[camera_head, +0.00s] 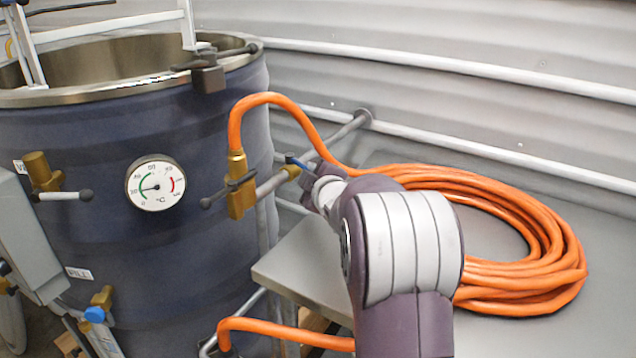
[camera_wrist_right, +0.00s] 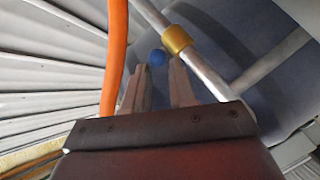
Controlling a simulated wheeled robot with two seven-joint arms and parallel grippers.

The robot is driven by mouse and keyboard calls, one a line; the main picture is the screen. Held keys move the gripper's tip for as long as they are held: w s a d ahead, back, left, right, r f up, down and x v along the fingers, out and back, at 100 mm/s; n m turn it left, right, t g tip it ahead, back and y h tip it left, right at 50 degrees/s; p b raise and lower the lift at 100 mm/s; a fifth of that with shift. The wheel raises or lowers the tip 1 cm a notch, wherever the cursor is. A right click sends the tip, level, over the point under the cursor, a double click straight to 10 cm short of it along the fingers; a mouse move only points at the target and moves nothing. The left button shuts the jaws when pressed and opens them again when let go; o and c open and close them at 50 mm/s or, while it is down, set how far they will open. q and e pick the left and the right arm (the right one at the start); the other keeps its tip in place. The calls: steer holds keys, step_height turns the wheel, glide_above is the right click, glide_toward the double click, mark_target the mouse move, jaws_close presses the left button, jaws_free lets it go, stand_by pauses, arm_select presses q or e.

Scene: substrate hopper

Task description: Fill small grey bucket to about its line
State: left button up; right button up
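The brass collar (camera_wrist_right: 176,39) is just to the right. I cannot make out a small grey bucket or its line. My left gripper is not in view.
A coiled orange hose (camera_head: 530,280) lies on the grey surface (camera_head: 600,335) at right. It joins a brass valve (camera_head: 238,185) on the vat. A dial thermometer (camera_head: 155,183), another brass valve (camera_head: 42,172) and a grey box (camera_head: 22,240) are at left. A corrugated wall (camera_head: 470,60) stands behind.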

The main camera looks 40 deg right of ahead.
steer(key=shift+v, duration=2.8)
